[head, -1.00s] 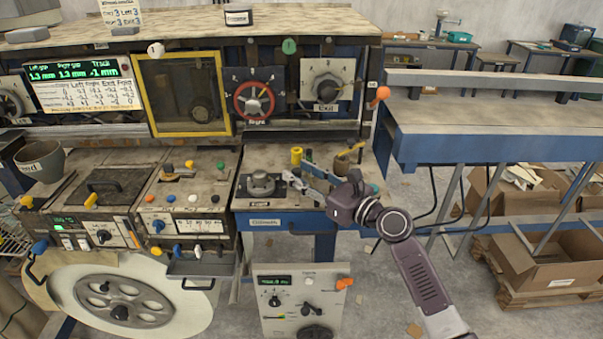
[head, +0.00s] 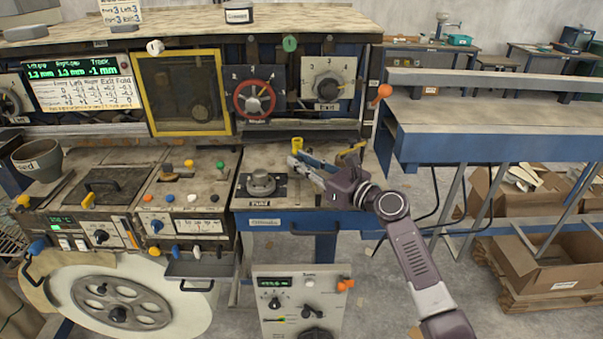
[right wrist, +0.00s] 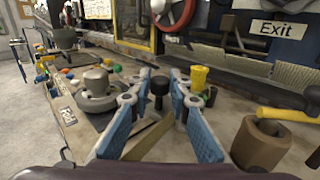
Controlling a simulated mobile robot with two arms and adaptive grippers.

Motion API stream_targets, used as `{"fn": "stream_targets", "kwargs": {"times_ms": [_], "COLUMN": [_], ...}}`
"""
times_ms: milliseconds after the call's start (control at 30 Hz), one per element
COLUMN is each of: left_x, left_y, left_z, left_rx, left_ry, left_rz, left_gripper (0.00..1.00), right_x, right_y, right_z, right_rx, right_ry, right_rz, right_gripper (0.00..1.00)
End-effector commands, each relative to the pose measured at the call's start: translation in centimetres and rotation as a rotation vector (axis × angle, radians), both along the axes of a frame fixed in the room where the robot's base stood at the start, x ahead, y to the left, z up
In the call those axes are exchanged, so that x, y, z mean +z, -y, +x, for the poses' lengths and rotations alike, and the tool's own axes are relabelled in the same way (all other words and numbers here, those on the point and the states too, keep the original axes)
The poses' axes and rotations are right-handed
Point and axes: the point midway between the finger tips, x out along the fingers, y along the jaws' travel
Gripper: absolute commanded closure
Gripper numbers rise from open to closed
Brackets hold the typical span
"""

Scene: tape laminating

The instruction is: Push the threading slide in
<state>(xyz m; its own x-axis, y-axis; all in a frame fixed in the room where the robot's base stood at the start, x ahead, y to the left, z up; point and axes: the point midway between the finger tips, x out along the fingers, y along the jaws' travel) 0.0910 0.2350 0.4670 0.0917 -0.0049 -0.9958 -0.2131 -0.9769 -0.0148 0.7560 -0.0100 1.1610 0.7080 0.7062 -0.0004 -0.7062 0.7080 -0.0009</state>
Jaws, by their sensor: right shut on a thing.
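My right gripper (head: 299,157) reaches over the front bench of the machine from the right. In the right wrist view its blue fingers (right wrist: 159,84) stand on either side of a black knob (right wrist: 159,88) on a short stem and are shut on it. An olive strip (right wrist: 150,140), perhaps part of the threading slide, runs below the fingers. A yellow knob (right wrist: 198,78) stands just right of the fingertips; it also shows in the head view (head: 297,143). The slide's inner end is hidden. My left gripper is not in view.
A brown cylinder (right wrist: 262,143) with a yellow handle (right wrist: 285,116) stands close on the right. The machine's front with the red wheel (head: 254,98) rises behind.

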Motion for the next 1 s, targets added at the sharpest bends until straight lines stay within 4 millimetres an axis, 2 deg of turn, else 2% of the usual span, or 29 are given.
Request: {"fn": "stream_targets", "kwargs": {"times_ms": [100,367,400,533,833,1000], "left_x": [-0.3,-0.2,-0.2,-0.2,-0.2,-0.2], "left_y": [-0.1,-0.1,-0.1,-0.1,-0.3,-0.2], "left_z": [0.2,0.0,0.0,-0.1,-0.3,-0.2], "left_rx": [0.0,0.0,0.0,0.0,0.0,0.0], "left_ry": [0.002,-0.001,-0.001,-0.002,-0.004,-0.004], "left_rz": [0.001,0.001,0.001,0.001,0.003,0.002], "left_gripper": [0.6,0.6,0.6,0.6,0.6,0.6], "right_x": [-0.1,0.1,0.1,0.1,0.0,-0.1], "right_y": [0.0,0.1,0.1,0.1,0.1,1.1], "right_z": [0.6,0.6,0.6,0.6,0.5,-0.5], "right_rx": [-0.001,-0.003,-0.003,-0.002,0.0,-0.001], "right_ry": [-0.001,0.002,0.002,0.001,-0.001,-0.001], "right_rz": [0.001,0.001,0.001,0.001,0.0,0.001], "right_gripper": [1.0,1.0,0.79,0.65,0.64,0.64]}}
